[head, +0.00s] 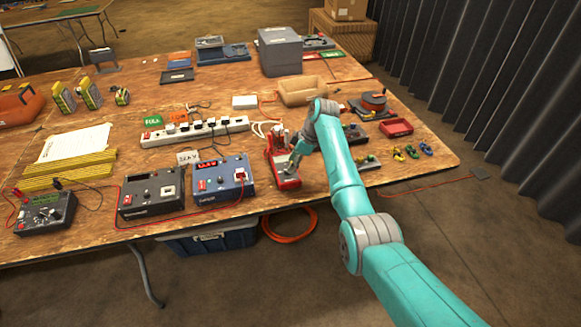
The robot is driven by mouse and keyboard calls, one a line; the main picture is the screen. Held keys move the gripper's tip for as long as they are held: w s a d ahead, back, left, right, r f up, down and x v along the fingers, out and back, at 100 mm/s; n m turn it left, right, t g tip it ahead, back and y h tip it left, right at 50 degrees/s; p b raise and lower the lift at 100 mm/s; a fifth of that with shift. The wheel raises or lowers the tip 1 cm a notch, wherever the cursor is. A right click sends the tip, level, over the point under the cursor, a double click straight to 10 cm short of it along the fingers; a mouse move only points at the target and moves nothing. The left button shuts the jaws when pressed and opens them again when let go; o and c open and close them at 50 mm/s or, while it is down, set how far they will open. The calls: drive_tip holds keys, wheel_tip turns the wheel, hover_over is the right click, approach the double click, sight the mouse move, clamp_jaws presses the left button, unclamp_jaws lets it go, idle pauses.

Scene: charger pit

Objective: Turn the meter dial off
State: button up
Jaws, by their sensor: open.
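A small red device with a grey face (283,181) stands near the front edge of the wooden table. It may be the meter, but its dial cannot be made out. My gripper (293,168) is open and points down over this device. It partly hides the device's face, and I cannot tell whether they touch. A dark box with a display and knobs (45,212) sits at the table's front left, with red and black leads.
A blue powered unit (223,177) and a black unit (151,194) stand left of my gripper. A white power strip (195,132) lies behind them. A red tray (396,127) and small coloured clips (412,152) lie to the right. The table's front edge (360,187) is close.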

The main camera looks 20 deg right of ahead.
drive_tip(key=v, duration=0.9)
drive_tip(key=shift+s, duration=0.15)
